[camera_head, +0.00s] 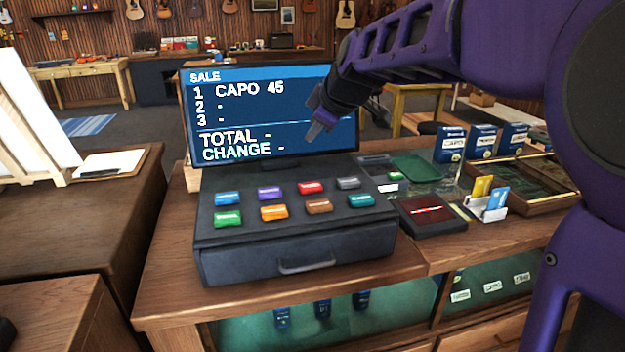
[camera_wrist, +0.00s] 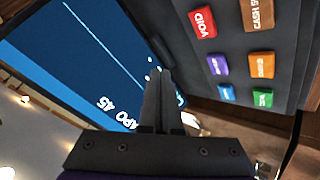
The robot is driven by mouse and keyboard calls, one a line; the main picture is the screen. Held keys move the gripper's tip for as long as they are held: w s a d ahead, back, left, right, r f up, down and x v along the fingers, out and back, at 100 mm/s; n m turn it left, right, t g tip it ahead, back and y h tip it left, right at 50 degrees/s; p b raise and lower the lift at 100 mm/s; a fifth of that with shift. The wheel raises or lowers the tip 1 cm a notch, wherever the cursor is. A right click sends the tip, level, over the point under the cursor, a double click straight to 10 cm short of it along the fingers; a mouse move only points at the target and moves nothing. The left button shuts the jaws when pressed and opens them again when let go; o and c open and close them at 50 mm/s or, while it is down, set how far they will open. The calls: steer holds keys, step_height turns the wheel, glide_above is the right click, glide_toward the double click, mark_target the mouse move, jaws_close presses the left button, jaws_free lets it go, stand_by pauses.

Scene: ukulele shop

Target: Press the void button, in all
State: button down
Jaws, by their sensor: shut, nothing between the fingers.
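The red void button (camera_head: 311,187) is in the back row of coloured buttons on the black cash register (camera_head: 298,262). Its label VOID reads clearly in the wrist view (camera_wrist: 203,21). The register's screen (camera_head: 230,125) shows SALE, line 1 CAPO 45, and dashes for lines 2 and 3, TOTAL and CHANGE. My gripper (camera_head: 315,132) is shut and empty. It hangs in front of the right part of the screen, above and behind the buttons, touching none of them. In the wrist view its fingers (camera_wrist: 162,85) lie together, with the red button beyond them to the upper right.
Blue, purple, grey, green, orange, brown and teal buttons surround the red one closely. A paper on a clipboard (camera_head: 108,163) lies at left.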

mark_target(314, 188)
step_height(314, 188, down, 9)
steer(key=b, duration=0.6)
steer(key=shift+r, duration=0.1)
stand_by(1.8)
steer(key=shift+f, duration=0.4)
steer(key=shift+f, duration=0.5)
stand_by(0.8)
steer(key=shift+r+p, duration=0.3)
steer(key=shift+r, duration=0.6)
steer(key=shift+r, duration=0.1)
steer(key=shift+r+p, duration=1.5)
steer(key=shift+r, duration=0.9)
